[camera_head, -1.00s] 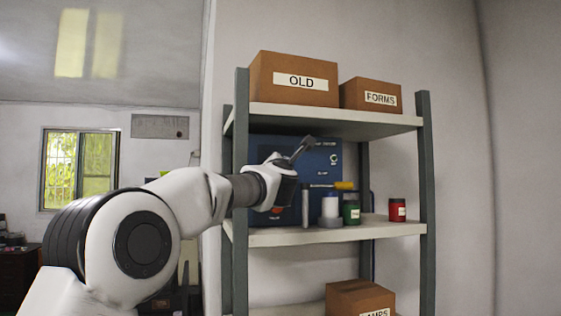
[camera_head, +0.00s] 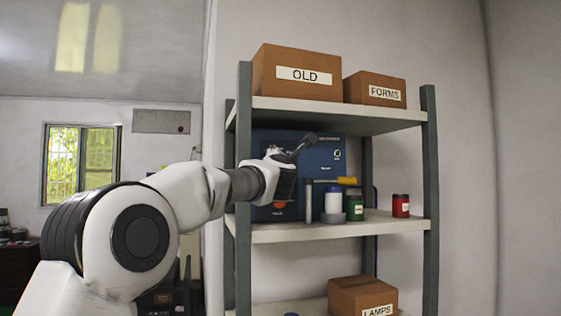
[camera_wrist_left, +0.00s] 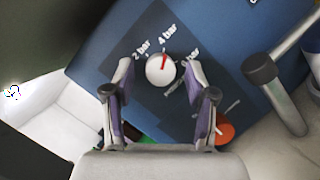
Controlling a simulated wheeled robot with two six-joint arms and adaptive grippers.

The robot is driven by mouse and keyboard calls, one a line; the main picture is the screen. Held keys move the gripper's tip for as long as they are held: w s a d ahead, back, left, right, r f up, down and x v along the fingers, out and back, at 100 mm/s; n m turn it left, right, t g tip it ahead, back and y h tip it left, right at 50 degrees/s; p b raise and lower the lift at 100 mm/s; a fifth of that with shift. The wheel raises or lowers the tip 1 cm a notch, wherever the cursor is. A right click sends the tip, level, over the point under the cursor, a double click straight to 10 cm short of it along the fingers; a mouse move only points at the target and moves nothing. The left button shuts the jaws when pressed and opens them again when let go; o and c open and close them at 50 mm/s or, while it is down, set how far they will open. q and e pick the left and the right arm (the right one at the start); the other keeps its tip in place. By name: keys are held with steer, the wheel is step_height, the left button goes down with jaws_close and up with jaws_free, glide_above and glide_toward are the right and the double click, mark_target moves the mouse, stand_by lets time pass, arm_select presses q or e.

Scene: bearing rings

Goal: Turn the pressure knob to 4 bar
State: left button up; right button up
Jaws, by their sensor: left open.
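The pressure knob (camera_wrist_left: 160,71) is a round white dial with a red pointer line, on a dark plate of the blue panel (camera_head: 326,165). In the left wrist view, labels 2 bar, 4 bar and a partly blurred third one curve above it. The red line points up and slightly right, at the 4 bar label (camera_wrist_left: 168,41). My left gripper (camera_wrist_left: 156,88) is open, its two fingers apart on either side of the knob's lower part in the picture; contact is not visible. In the head view my left gripper (camera_head: 291,160) hides the knob. My right gripper is not in view.
An orange-red button (camera_wrist_left: 224,133) is close to the right finger in the wrist view. On the shelf board (camera_head: 330,231) stand a white bottle (camera_head: 333,200), a green jar (camera_head: 355,208) and a red jar (camera_head: 401,206). Shelf posts (camera_head: 244,180) flank the panel.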

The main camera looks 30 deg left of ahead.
arm_select(q)
steer(key=v, duration=0.7)
stand_by(0.3)
steer(key=shift+s+d+f, duration=0.1)
steer(key=shift+s+d, duration=0.05)
steer(key=shift+s, duration=0.05)
